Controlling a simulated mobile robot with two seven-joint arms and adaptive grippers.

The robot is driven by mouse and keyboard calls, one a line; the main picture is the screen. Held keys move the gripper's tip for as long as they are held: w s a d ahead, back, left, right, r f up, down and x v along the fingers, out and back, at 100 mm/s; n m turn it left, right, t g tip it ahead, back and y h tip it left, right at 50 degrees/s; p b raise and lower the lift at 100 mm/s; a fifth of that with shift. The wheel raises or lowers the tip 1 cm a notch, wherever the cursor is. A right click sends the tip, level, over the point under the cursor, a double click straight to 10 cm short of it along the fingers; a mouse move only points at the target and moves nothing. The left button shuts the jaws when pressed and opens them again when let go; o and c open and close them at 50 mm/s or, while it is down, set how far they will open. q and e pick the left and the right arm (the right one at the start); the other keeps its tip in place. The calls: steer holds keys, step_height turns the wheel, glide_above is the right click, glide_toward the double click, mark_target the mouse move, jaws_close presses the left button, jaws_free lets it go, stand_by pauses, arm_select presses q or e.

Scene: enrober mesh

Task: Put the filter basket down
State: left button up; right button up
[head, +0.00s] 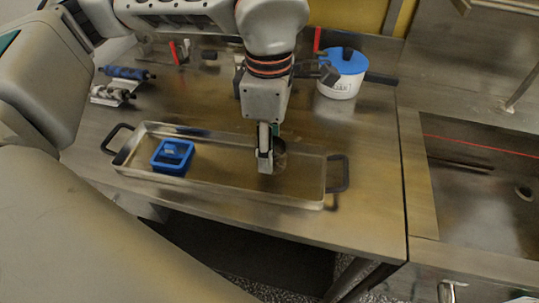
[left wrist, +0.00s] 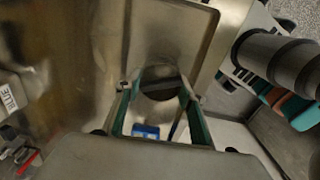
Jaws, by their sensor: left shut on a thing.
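The filter basket (head: 280,156) is a small, dark, round metal piece, mostly hidden behind my left gripper (head: 266,165) in the head view. The gripper points down over the right half of a long steel tray (head: 230,190) and is shut on the basket. In the left wrist view, the basket (left wrist: 160,72) shows as a round shape between the two green-lined fingers (left wrist: 157,100). I cannot tell whether the basket touches the tray floor. My right gripper is not in view.
A blue square frame (head: 172,156) sits in the tray's left part. The tray has black handles at both ends. A white pot with a blue lid (head: 342,72) stands behind it at the right. Rollers (head: 127,73) lie at the back left. A sink (head: 490,180) is at the right.

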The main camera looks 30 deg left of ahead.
arm_select(q)
steer(key=shift+f, duration=1.45)
steer(key=shift+f, duration=0.2)
steer(key=o, duration=1.1)
steer(key=shift+r, duration=0.1)
step_height(320, 180, up, 12)
steer(key=shift+r+p, duration=0.15)
steer(key=shift+p, duration=0.5)
